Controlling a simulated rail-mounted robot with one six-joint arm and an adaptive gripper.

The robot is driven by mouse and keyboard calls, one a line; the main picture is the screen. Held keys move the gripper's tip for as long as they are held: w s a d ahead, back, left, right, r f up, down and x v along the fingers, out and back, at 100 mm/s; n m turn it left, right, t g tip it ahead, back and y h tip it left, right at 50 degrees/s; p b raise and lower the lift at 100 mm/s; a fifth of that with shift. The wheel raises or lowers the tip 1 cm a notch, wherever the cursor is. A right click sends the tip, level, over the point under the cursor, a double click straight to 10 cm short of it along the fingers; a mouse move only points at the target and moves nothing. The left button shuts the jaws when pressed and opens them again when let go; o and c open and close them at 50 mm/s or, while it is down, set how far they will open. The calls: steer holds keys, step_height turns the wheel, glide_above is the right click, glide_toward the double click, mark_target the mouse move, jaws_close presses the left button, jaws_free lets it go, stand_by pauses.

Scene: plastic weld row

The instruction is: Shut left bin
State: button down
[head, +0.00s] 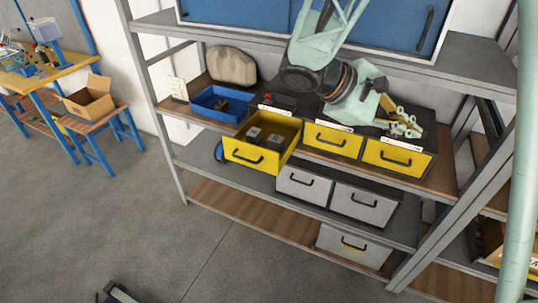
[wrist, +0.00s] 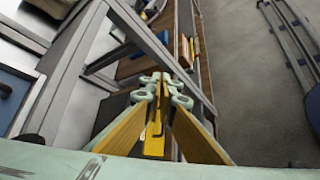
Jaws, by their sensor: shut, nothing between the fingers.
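The left bin (head: 243,154) is a yellow drawer pulled out past the shelf front in the head view. It holds dark grey blocks (head: 262,137). The middle yellow bin (head: 332,139) and right yellow bin (head: 398,158) sit flush beside it, to its right. My gripper (head: 412,128) is above the right bin, pointing right, well apart from the left bin. In the wrist view my gripper (wrist: 163,80) has its fingertips together with nothing between them. The left bin cannot be made out in the wrist view.
A blue tray (head: 220,104) sits left of the bins, with a beige rounded object (head: 232,66) behind. Grey drawers (head: 304,186) are on the shelf below. A grey upright (head: 445,195) stands at the right. The floor (head: 110,225) in front is mostly clear.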

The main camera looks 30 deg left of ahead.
steer(key=a+f+n+t, duration=0.2)
steer(key=a+f+n, duration=0.1)
steer(key=a, duration=0.5)
steer(key=a+f+n+t, duration=0.2)
steer(key=a+f+n, duration=0.1)
steer(key=a, duration=0.5)
steer(key=n+t+y+b, duration=0.3)
steer(key=n+t+y, duration=0.65)
steer(key=n, duration=0.65)
glide_toward(226, 150)
steer(key=s+d+r+g+y, duration=0.1)
steer(key=s+g+y, duration=0.1)
steer(key=s, duration=0.5)
steer(key=shift+s+d+t, duration=0.15)
steer(key=shift+t, duration=0.1)
steer(key=shift+w+a+b, duration=0.15)
steer(key=shift+w+b, duration=0.4)
steer(key=shift+w, duration=2.95)
steer(key=shift+w+a+b, duration=0.15)
steer(key=shift+w+b, duration=0.35)
steer(key=shift+w, duration=3)
steer(key=shift+w+a, duration=0.1)
steer(key=shift+w, duration=0.05)
